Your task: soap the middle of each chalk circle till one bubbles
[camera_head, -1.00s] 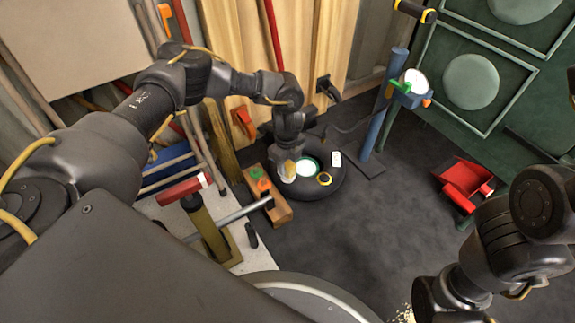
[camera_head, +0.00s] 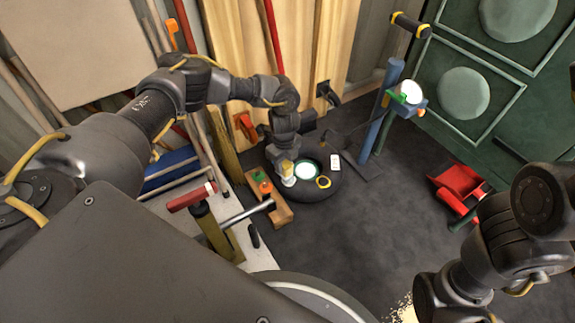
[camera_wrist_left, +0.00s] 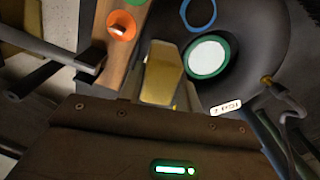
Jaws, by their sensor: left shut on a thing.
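My left gripper (camera_head: 288,164) is shut on a yellowish thing with a pale lower end (camera_head: 288,180). It holds this over the left side of a black ring-shaped tube (camera_head: 322,194) on the floor. The held thing also shows in the left wrist view (camera_wrist_left: 162,72). A white disc with a green rim (camera_head: 306,169) lies just right of it, and shows too in the wrist view (camera_wrist_left: 207,57). The wrist view shows a blue ring (camera_wrist_left: 198,14). No bubbles can be made out. My right gripper (camera_head: 428,302) is partly cut off at the bottom edge.
A wooden block (camera_head: 278,210) with green and orange knobs stands left of the tube. A hammer (camera_head: 192,197) lies nearby. A blue post stand (camera_head: 378,120) is behind, and a red tray (camera_head: 460,185) is at right.

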